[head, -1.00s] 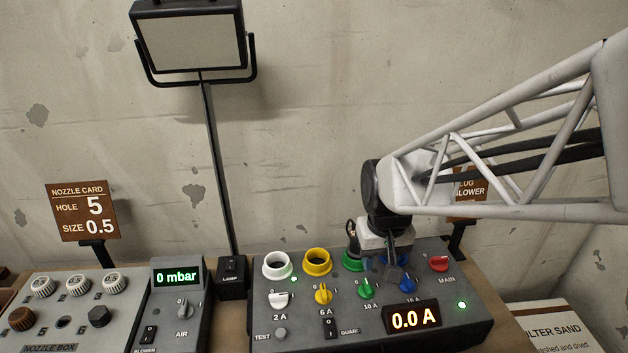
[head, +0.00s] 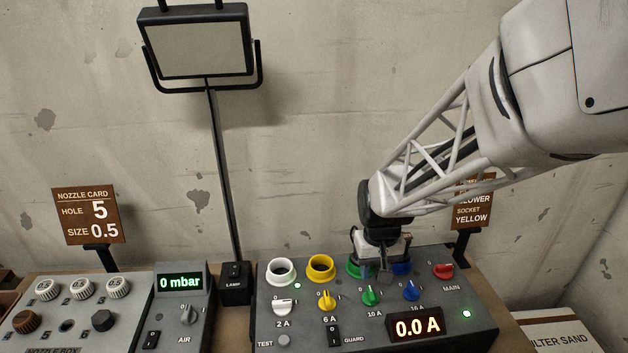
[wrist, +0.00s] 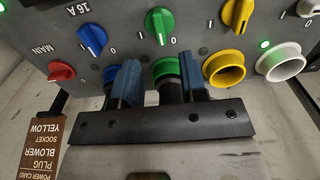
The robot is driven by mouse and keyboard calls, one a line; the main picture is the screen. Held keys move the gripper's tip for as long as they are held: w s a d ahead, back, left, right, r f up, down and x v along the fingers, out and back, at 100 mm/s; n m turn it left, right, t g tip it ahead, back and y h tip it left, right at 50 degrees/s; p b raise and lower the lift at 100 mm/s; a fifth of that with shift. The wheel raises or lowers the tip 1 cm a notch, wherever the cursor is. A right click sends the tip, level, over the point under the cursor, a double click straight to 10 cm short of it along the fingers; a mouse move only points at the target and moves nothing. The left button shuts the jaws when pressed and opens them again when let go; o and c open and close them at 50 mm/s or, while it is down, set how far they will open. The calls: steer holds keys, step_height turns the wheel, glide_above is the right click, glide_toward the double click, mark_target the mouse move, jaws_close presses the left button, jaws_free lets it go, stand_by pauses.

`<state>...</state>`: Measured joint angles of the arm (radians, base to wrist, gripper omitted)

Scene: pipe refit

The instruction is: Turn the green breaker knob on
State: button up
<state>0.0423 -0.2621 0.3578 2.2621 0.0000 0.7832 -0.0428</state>
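The green knob (head: 370,296) sits on the grey breaker panel (head: 300,330), above the "10 A" label. In the wrist view it shows close up (wrist: 160,25) with a pale pointer line that stands nearly upright. I cannot read its setting for certain. The green socket (head: 353,268) lies behind the knob, partly hidden by my gripper (head: 382,272). In the wrist view my gripper's blue fingers (wrist: 160,82) are apart, on either side of the green socket's image, with the knob beyond their tips. I see no grip on the knob.
White (head: 281,272), yellow (head: 320,268) and blue (head: 401,268) sockets flank the green one. Yellow (head: 327,300) and blue (head: 411,290) knobs stand close beside the green knob. The display (head: 417,326) reads 0.0 A. A brown sign (head: 475,215) stands behind the panel.

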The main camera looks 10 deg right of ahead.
mark_target(371, 292)
steer(key=shift+f, duration=3.8)
jaws_close()
